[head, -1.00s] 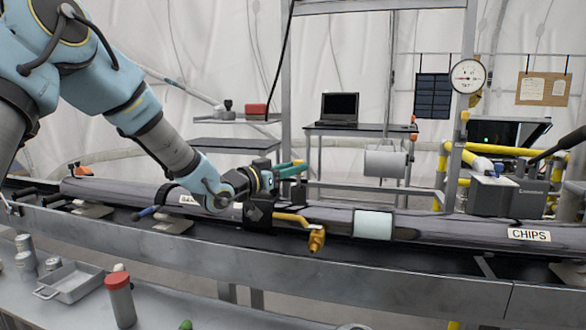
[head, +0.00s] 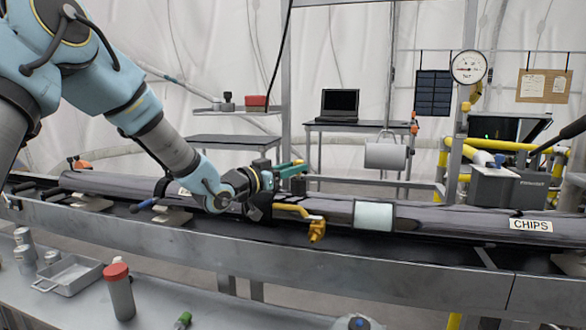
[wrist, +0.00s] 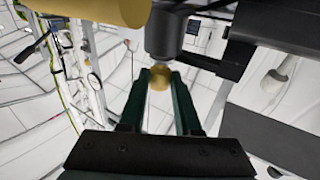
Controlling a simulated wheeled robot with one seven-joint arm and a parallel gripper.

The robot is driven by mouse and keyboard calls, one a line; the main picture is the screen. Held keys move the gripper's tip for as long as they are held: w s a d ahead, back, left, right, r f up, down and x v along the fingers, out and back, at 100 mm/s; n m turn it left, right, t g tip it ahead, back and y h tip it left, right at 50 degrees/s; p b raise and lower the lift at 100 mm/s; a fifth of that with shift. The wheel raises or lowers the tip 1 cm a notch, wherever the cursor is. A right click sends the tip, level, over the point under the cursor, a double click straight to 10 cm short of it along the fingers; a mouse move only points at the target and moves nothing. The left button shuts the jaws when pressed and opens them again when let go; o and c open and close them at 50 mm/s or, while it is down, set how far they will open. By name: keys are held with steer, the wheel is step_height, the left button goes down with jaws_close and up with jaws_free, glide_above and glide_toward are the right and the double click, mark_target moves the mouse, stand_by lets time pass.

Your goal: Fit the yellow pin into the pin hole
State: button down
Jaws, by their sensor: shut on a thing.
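My gripper (head: 292,168) has green fingers and reaches right, above the long dark tube, in the head view. In the wrist view its fingers (wrist: 159,98) are closed on a small yellow-tan piece (wrist: 159,78), which looks like the yellow pin's end. Most of the pin is hidden, and I cannot make it out in the head view. A dark grey cylindrical part (wrist: 165,33) is just beyond the fingertips; I cannot tell whether the pin touches it. I cannot make out the pin hole.
A yellow bent handle (head: 291,208) with a brass-coloured end hangs below the gripper. A pale sleeve (head: 374,216) wraps the dark tube (head: 440,217). A large yellow cylinder (wrist: 112,10) is close in the wrist view. A red-capped jar (head: 120,298) stands on the front bench.

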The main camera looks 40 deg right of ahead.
steer(key=shift+f, duration=0.35)
steer(key=c, duration=0.5)
jaws_free()
steer(key=shift+a, duration=0.1)
steer(key=a+b, duration=0.1)
steer(key=a, duration=0.6)
steer(key=a+b, duration=0.1)
steer(key=a, duration=0.2)
steer(key=shift+s+a+f+b, duration=0.25)
steer(key=shift+a+b, duration=0.05)
